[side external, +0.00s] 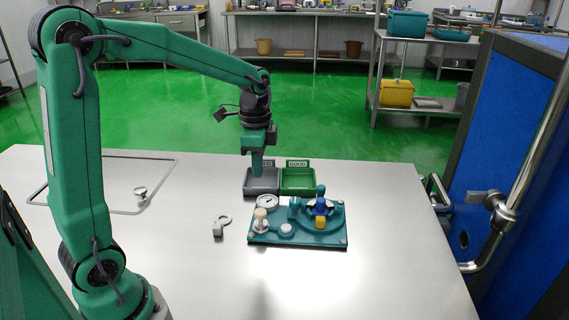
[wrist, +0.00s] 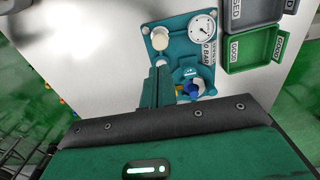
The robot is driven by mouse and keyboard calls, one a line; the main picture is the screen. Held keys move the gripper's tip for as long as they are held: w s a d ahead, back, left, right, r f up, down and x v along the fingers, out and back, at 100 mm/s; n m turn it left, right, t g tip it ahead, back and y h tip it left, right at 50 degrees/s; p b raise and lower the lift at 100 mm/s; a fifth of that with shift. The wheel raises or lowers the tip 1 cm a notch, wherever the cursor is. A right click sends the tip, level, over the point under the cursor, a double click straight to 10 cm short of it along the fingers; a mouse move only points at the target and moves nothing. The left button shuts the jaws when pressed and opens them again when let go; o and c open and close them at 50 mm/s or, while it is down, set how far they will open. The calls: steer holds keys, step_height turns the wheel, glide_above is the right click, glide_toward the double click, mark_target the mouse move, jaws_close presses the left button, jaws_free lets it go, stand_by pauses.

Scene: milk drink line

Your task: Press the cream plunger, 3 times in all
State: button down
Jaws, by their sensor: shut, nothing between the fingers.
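The cream plunger (side external: 260,214) is a pale round-topped knob standing upright at the left of a teal station board (side external: 285,241). In the wrist view the plunger (wrist: 160,38) shows near the corner of the board (wrist: 179,22), beside a round gauge (wrist: 202,28). My gripper (side external: 257,173) points down, shut and empty, and in the side view it overlaps the grey tray behind the board. In the wrist view my gripper (wrist: 156,86) covers part of the board and lies apart from the plunger's top. Its exact height above the board is hard to tell.
A grey tray (side external: 262,190) and a green tray (side external: 298,190) stand behind the board. The board also carries blue and yellow parts (side external: 320,210). A small metal ring-ended piece (side external: 221,226) lies left of the board. The table front is clear.

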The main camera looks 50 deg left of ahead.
mark_target(260, 211)
step_height(260, 211, down, 11)
stand_by(0.5)
steer(key=shift+f, duration=1.25)
step_height(260, 211, up, 14)
steer(key=shift+r, duration=0.2)
stand_by(0.4)
stand_by(2.7)
